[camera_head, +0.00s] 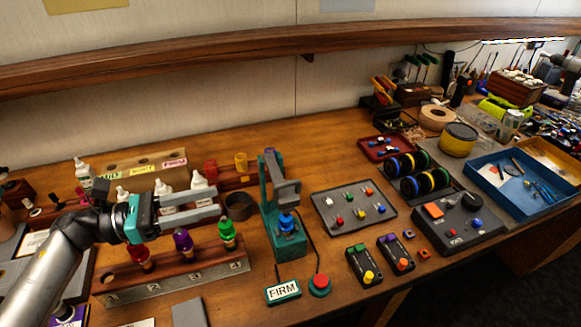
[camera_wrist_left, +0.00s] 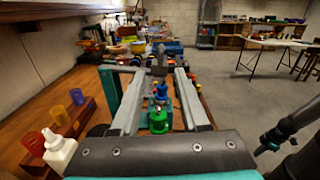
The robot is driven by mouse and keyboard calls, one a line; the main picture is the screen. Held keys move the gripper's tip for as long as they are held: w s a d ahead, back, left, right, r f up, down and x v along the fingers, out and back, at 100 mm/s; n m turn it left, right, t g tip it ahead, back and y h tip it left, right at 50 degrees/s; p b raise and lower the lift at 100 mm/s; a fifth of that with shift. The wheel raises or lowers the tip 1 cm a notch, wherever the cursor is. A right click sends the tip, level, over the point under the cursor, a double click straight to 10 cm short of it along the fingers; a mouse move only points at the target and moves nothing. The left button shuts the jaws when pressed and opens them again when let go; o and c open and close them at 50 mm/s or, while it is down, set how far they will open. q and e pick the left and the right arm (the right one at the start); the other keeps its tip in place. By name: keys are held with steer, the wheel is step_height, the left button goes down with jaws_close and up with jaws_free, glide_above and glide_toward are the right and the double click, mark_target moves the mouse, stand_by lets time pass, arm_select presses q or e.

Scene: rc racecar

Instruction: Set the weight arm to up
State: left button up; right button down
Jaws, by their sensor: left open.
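The teal stand (camera_head: 268,212) is upright near the middle of the bench. A grey arm (camera_head: 286,190) with a block-like end reaches out from its upper part, above a blue-topped piece (camera_head: 287,224) on its base. I take this grey arm to be the weight arm; its exact setting is hard to tell. My left gripper (camera_head: 218,204) is open and empty, left of the stand and above the bottle rack. In the left wrist view its fingers (camera_wrist_left: 158,100) point towards the stand, with the blue-topped piece (camera_wrist_left: 161,91) showing between them.
A rack (camera_head: 180,278) with red, purple and green bottles (camera_head: 227,232) lies below my left gripper. A shelf (camera_head: 200,65) runs above.

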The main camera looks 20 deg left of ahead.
mark_target(285, 182)
arm_select(q)
steer(key=p+x, duration=0.3)
steer(key=x, duration=1)
steer(key=shift+w+d+r+p, duration=0.1)
steer(key=shift+d+r+p, duration=0.05)
steer(key=shift+d+p, duration=0.15)
steer(key=shift+w+d, duration=0.3)
steer(key=shift+d, duration=0.25)
arm_select(e)
steer(key=shift+g, duration=0.3)
steer(key=s+r, duration=0.3)
steer(key=s, duration=0.1)
steer(key=shift+r, duration=0.3)
arm_select(q)
steer(key=shift+c, duration=0.3)
arm_select(e)
steer(key=shift+s, duration=0.2)
arm_select(q)
jaws_close()
arm_select(e)
steer(key=shift+d, duration=0.1)
